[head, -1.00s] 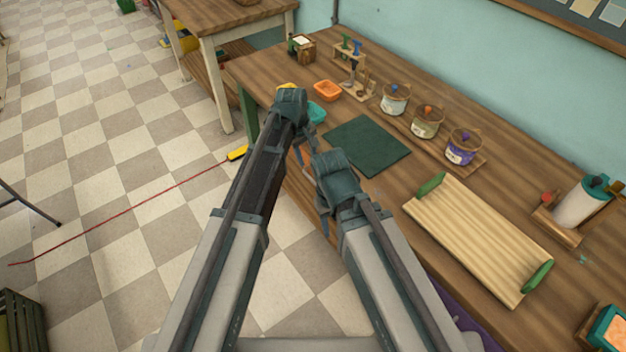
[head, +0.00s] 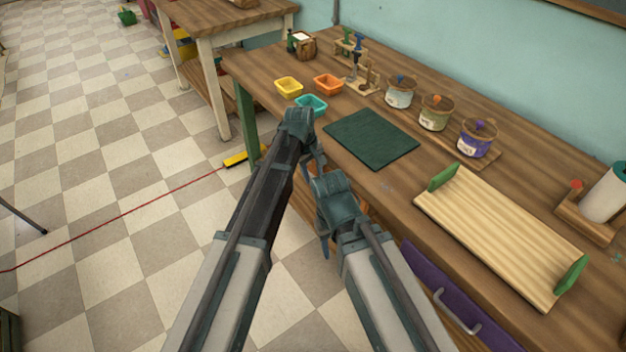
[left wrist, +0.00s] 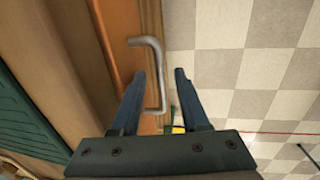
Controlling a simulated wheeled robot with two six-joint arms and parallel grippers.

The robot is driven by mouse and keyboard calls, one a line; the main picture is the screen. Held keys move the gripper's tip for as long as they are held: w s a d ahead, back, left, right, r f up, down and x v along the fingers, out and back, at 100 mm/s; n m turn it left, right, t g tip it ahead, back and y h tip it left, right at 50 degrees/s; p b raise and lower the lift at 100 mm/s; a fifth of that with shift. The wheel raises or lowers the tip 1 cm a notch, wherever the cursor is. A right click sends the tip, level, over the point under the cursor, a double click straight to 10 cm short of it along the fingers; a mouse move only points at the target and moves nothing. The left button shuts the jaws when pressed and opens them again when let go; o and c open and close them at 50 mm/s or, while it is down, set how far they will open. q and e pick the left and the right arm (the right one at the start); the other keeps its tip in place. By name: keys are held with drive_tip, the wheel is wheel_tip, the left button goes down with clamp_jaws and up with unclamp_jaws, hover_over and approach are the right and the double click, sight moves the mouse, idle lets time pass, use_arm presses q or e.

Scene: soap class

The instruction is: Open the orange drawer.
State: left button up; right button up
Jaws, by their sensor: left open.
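The orange drawer front (left wrist: 124,38) shows in the left wrist view as an orange-brown strip along the wooden desk. Its grey bar handle (left wrist: 155,62) stands out from it. My left gripper (left wrist: 160,74) is open, with one finger on each side of the handle's lower part in the picture. I cannot tell whether the fingers touch it. In the head view my arms cover most of the orange drawer and my left gripper.
A purple drawer (head: 445,292) with a grey handle lies to the right. On the desk are a green mat (head: 371,139), a wooden tray (head: 500,235), small trays and several pots. Checkered floor (head: 110,230) lies open to the left, crossed by a red cord (head: 120,222).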

use_arm(q)
clamp_jaws()
idle(1.5)
